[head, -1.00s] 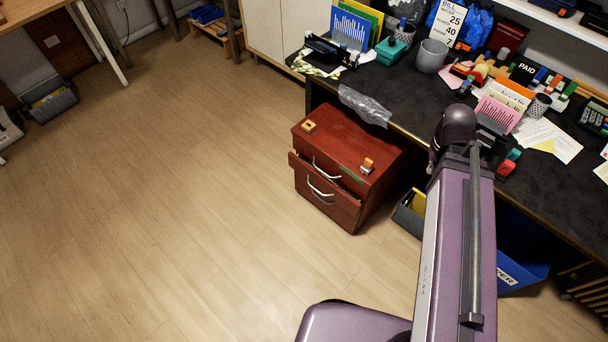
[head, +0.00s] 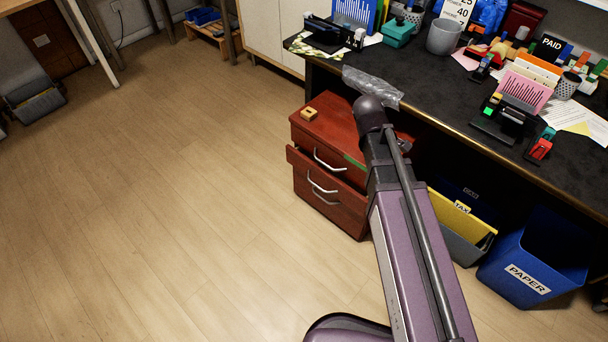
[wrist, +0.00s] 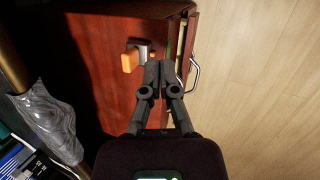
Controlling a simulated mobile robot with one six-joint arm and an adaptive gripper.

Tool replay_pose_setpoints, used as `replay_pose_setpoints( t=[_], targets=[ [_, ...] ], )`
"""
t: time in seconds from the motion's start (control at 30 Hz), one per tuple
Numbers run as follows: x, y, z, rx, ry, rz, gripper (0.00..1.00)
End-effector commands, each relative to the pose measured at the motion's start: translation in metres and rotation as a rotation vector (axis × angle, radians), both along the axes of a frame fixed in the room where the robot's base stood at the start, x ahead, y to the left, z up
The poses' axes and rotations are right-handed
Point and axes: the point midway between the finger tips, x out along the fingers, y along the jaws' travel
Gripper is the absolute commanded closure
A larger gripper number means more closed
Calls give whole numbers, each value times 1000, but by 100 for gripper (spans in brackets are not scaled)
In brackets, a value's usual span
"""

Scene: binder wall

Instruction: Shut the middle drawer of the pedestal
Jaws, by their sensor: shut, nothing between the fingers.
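The dark red wooden pedestal (head: 345,130) stands on the floor at the desk's end. Its middle drawer (head: 300,163) sticks out a little past the drawers above and below, with a pale curved handle. In the wrist view the protruding drawer front (wrist: 191,38) and a handle (wrist: 195,74) lie right of the pedestal top (wrist: 88,70). My gripper (wrist: 160,68) is shut and empty there, over the pedestal's front edge area, just left of the handle. I cannot tell whether it touches anything. In the head view my arm hides the gripper and part of the pedestal.
An orange-and-grey item (wrist: 135,57) is on the pedestal top, close to my fingertips. Crumpled grey plastic (head: 372,86) overhangs the desk edge (head: 450,127). Bins (head: 530,262) stand right. The floor before the drawers is clear.

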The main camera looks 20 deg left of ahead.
Motion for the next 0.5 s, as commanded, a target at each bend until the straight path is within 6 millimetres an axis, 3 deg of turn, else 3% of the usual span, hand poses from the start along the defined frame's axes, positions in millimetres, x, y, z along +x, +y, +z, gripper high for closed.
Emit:
replay_pose_setpoints(
  t=[0.03, 0.5],
  targets=[
    [4, 13, -20, -22, -1, 56, 100],
    [14, 117, -100, -251, 5, 555, 100]
  ],
)
